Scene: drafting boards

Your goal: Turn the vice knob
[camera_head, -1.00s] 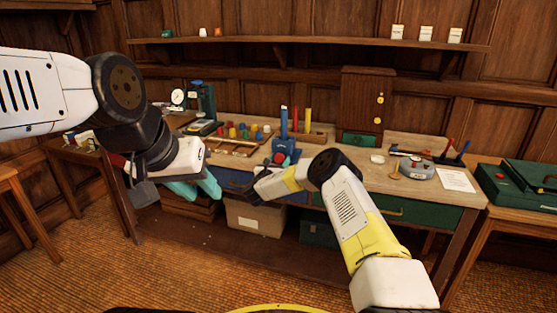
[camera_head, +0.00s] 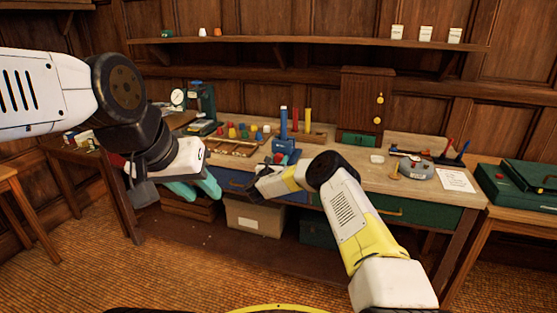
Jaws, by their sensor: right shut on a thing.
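The blue vice (camera_head: 287,147) stands at the front edge of the workbench. My right gripper (camera_head: 267,169) is at the front of the vice, shut on the vice knob; the contact itself is hard to make out behind the wrist.
The workbench (camera_head: 345,165) holds a tray of coloured pieces (camera_head: 235,143) left of the vice and a wooden cabinet (camera_head: 362,100) behind. A round grey container (camera_head: 418,169) and a paper sheet (camera_head: 455,180) lie to the right. A cardboard box (camera_head: 255,218) sits below.

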